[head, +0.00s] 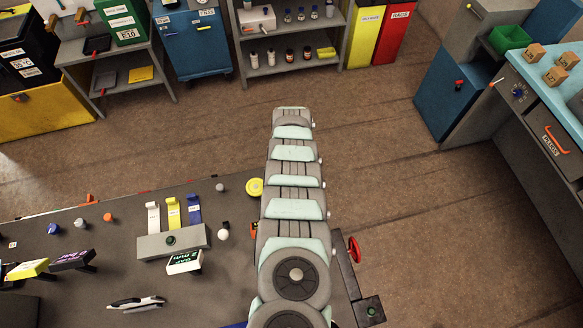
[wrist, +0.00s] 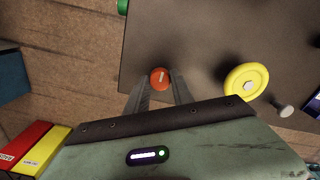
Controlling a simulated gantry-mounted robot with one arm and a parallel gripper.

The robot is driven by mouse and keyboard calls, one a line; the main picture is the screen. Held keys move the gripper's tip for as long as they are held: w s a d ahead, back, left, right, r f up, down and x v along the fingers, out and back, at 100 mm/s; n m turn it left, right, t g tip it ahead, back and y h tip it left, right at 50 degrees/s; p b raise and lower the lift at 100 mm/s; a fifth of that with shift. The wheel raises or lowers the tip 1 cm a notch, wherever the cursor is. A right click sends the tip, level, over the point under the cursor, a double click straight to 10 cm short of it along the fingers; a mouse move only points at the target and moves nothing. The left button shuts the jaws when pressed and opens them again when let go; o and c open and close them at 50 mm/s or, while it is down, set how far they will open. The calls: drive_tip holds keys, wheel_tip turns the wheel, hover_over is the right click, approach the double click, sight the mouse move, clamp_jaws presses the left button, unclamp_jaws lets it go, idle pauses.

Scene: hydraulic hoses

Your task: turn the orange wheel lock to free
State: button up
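The orange wheel lock (wrist: 160,76) is a small round knob with a pale mark across its face, on the dark bench top in the wrist view. In the head view only a sliver of orange (head: 253,230) shows beside my arm, probably the same lock. My gripper (wrist: 159,82) has its two fingers apart, with the orange lock between their tips in the picture. I cannot tell whether the fingers touch it or how far above it they are. Nothing is held. In the head view my arm hides the gripper.
A yellow wheel (wrist: 246,83) with a pale hub stands right of the orange lock, with a grey knob (wrist: 284,110) beyond it. A green part (wrist: 122,6) is at the bench edge. A red wheel (head: 355,250) is right of my arm. Labelled levers (head: 173,212) stand to the left.

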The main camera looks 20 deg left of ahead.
drive_tip(key=o, duration=0.5)
drive_tip(key=shift+r, duration=0.1)
drive_tip(key=shift+r, duration=5.25)
